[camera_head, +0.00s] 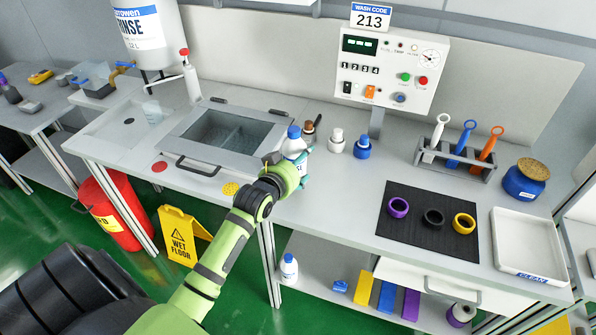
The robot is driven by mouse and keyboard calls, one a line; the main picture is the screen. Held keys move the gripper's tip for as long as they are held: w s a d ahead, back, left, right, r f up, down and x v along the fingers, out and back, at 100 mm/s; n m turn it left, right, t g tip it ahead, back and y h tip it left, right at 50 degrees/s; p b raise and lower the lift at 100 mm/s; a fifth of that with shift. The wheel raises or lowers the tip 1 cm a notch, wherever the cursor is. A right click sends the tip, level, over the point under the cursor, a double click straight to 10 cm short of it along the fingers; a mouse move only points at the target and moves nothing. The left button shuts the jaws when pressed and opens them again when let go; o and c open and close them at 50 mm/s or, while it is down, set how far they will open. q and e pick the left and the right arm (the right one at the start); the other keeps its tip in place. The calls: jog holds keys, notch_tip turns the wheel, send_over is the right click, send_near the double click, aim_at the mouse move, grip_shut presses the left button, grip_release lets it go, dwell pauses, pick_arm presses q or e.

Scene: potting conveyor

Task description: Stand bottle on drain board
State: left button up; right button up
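A pale recessed board with a dark drain hole (108,121) lies left of the basin and looks like the drain board. A clear object (154,113) stands at its right side. My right gripper is out of view.
A brown-capped bottle (309,131), a white bottle (336,141) and a blue bottle (362,146) stand close by. A black mat with rings (412,240) and white tray (508,266) lie right.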

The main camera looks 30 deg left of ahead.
pick_arm(q)
jog(key=shift+a+f+p, duration=0.1)
jog(key=shift+f+p, duration=0.2)
jog(key=shift+f, duration=1.65)
jog(key=shift+f, duration=0.15)
jog(key=o, duration=1.5)
jog(key=shift+f, duration=0.1)
jog(key=shift+r, duration=0.25)
jog(key=shift+s+f, duration=0.1)
jog(key=shift+s, duration=0.25)
jog(key=b+v, duration=0.1)
jog(key=v, duration=1)
jog(key=shift+s, duration=0.15)
